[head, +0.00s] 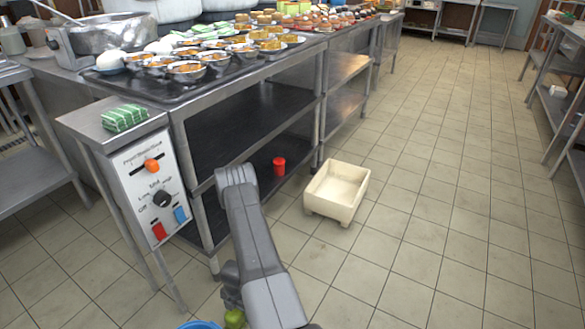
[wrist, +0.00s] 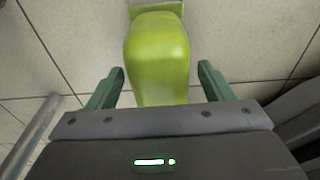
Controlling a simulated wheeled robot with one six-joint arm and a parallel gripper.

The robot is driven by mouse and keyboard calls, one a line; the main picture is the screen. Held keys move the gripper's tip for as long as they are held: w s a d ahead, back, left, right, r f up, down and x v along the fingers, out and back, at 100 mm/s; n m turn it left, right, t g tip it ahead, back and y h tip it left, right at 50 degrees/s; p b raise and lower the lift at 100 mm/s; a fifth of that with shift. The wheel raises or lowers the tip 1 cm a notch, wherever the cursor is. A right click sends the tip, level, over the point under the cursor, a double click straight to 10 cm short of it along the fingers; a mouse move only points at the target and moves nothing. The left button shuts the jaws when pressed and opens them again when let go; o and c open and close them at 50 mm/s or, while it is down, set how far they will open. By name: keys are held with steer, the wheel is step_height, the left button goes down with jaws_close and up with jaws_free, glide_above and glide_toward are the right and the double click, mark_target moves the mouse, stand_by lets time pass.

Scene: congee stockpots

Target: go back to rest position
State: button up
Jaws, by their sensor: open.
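My gripper (wrist: 160,70) is open in the wrist view, with one dark green finger on each side. A yellow-green object (wrist: 158,50) lies between and beyond the fingertips. A gap shows on both sides of it, so the fingers do not grip it. In the head view my gripper (head: 231,298) hangs low at the bottom, partly hidden by my arm. The yellow-green object (head: 234,318) shows just below it, cut by the lower picture edge.
A blue rounded object (head: 200,325) is at the bottom edge. A cream bin (head: 338,191) stands on the tiled floor. A red cup-like object (head: 279,166) is by the steel counter's lower shelf. A control panel (head: 152,190) stands left. Floor on the right is clear.

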step_height(320, 180, down, 4)
steer(key=shift+s+a+f+b, duration=0.1)
steer(key=shift+s+f+b, duration=0.1)
steer(key=shift+b, duration=0.9)
step_height(320, 180, up, 2)
steer(key=shift+p, duration=0.8)
steer(key=shift+r, duration=0.6)
